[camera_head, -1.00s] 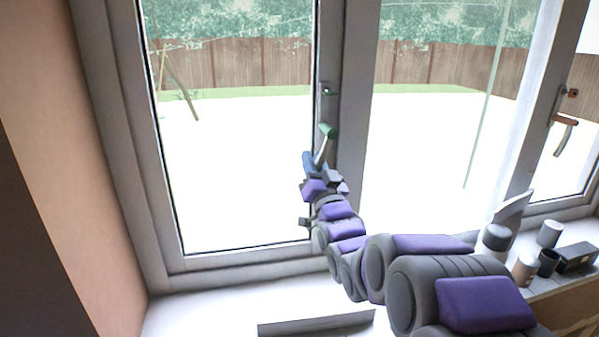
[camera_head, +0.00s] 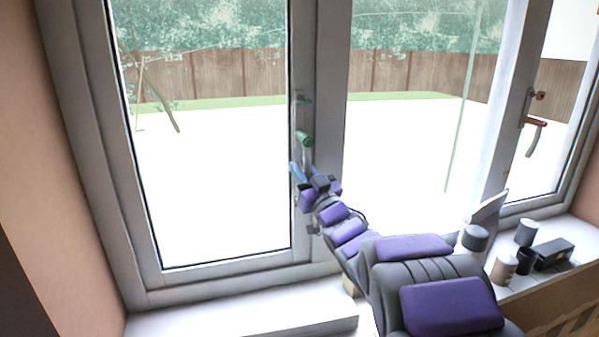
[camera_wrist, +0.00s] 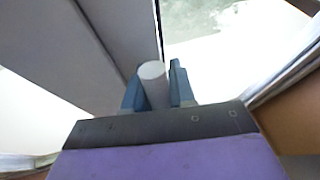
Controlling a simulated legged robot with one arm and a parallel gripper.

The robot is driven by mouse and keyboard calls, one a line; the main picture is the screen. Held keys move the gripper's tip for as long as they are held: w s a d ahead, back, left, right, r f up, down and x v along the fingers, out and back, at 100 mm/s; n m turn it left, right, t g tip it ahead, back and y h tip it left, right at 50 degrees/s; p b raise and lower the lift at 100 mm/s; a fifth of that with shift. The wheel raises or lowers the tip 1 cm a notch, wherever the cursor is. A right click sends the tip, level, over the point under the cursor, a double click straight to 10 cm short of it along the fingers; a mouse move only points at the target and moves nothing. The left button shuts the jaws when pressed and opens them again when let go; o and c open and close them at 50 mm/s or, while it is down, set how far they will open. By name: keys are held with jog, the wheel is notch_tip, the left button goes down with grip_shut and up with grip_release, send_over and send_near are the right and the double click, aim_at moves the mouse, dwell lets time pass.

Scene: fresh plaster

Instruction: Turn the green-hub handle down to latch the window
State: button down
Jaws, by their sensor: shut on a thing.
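The green-hub handle (camera_head: 304,138) is mounted on the right-hand upright of the left window sash (camera_head: 300,60). Its grey lever hangs almost straight down from the hub, with its lower end between the fingers of my gripper (camera_head: 308,174). In the wrist view, the pale round end of the lever (camera_wrist: 152,71) sits between the two blue-grey fingers of my gripper (camera_wrist: 157,88), which is shut on it. The sash looks flush with its frame. My gripper hides part of the lever's lower end in the head view.
A second handle with a red-brown hub (camera_head: 534,122) is on the right window. The left sill (camera_head: 220,318) is mostly clear.

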jog(key=shift+d+r, duration=0.1)
jog(key=shift+r, duration=0.3)
jog(key=c, duration=1.1)
grip_release()
jog(key=shift+s+d+f, duration=0.1)
jog(key=shift+o, duration=0.3)
jog(key=shift+f, duration=0.2)
jog(key=shift+s+d+f, duration=0.25)
jog(key=shift+s+f, duration=0.15)
jog(key=shift+s, duration=0.05)
jog(key=b+v, duration=0.3)
jog(key=v, duration=1.3)
jog(key=shift+w, duration=0.1)
